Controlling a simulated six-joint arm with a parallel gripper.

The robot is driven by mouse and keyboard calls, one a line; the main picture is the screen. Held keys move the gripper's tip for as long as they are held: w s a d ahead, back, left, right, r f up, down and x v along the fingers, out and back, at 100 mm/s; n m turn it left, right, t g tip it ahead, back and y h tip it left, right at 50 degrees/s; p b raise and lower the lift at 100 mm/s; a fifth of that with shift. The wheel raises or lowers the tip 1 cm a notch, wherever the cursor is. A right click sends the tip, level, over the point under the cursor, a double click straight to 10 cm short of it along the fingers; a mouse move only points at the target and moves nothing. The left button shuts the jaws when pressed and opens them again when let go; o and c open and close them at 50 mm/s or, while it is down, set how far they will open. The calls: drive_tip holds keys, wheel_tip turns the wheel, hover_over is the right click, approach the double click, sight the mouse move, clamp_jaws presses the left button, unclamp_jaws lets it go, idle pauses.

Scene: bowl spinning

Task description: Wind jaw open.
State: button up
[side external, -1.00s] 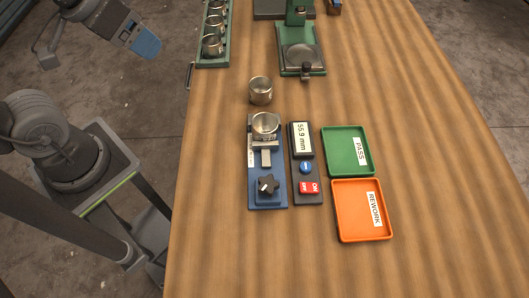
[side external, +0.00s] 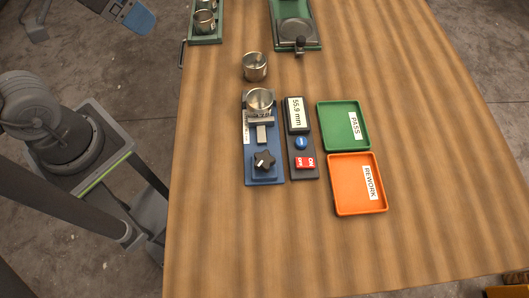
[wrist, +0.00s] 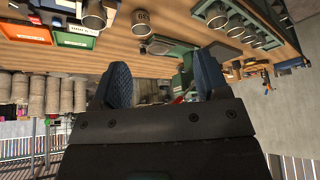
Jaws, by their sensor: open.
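The blue jaw fixture (side external: 249,172) lies on the table, with a black star-shaped knob (side external: 265,160) at its near end. A metal cup (side external: 260,101) sits at the fixture's jaw end. I cannot tell whether the jaws touch it. The gauge box (side external: 295,113) beside it reads 55.9 mm. My gripper, with blue fingertips, is at the upper left of the side view (side external: 139,17), off the table's left edge and far from the knob. In the wrist view my gripper (wrist: 163,72) has its two fingers wide apart with nothing between them.
A loose metal cup (side external: 255,66) stands behind the fixture. The green PASS tray (side external: 335,121) and orange REWORK tray (side external: 348,200) lie to the right, both empty. A green rack of cups (side external: 207,40) and a green stand (side external: 296,31) are at the back. The table's right side is clear.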

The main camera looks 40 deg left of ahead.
drive_tip(key=w+d+m+g, duration=0.35)
drive_tip(key=d+m, duration=0.45)
drive_tip(key=d, duration=0.4)
drive_tip(key=m+g, duration=0.2)
drive_tip(key=m, duration=0.6)
approach(264, 159)
wheel_tip(264, 159, down, 9)
drive_tip(key=shift+f, duration=0.1)
drive_tip(key=shift+c, duration=0.3)
drive_tip(key=c, duration=0.9)
drive_tip(key=shift+o, duration=0.2)
